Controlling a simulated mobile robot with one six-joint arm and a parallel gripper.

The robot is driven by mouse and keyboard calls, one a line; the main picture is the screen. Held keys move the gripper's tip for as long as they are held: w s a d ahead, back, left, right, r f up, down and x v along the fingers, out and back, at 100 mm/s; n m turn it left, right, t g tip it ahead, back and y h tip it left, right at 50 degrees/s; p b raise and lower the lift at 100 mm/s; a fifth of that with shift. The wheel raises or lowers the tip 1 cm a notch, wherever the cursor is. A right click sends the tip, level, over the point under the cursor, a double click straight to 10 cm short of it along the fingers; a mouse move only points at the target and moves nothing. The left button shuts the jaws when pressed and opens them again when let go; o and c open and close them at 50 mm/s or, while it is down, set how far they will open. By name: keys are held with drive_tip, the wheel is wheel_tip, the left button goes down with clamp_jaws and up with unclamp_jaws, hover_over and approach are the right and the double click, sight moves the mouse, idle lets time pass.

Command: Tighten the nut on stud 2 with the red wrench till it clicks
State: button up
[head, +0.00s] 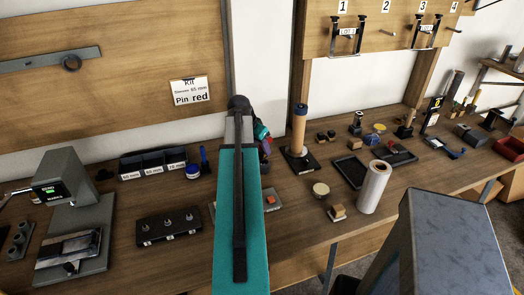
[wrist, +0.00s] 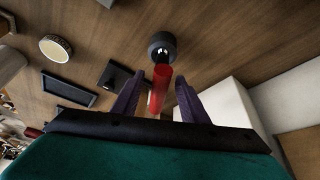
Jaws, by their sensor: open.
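A dark block with several upright studs (head: 168,226) stands on the bench left of my arm in the head view. Its number marks are too small to read, and I cannot tell which stud carries a nut. My gripper (head: 263,139) is mostly hidden behind my teal arm at the back of the bench. In the wrist view my gripper (wrist: 160,88) is open, with its purple fingers apart. A red handle-like bar (wrist: 160,88), perhaps the red wrench, shows between the fingers. Its far end meets a dark round piece (wrist: 162,46). I cannot tell whether the fingers touch it.
A grey press-like device (head: 75,215) stands left of the stud block. Dark bins (head: 150,163) and a blue bottle (head: 204,160) are behind it. Right of my arm are a tall tan roller (head: 299,130), a black tray (head: 350,171) and a white roll (head: 374,187).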

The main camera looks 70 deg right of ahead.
drive_tip(key=b+v, duration=0.2)
drive_tip(key=v, duration=0.9)
drive_tip(key=shift+r, duration=0.15)
idle(0.5)
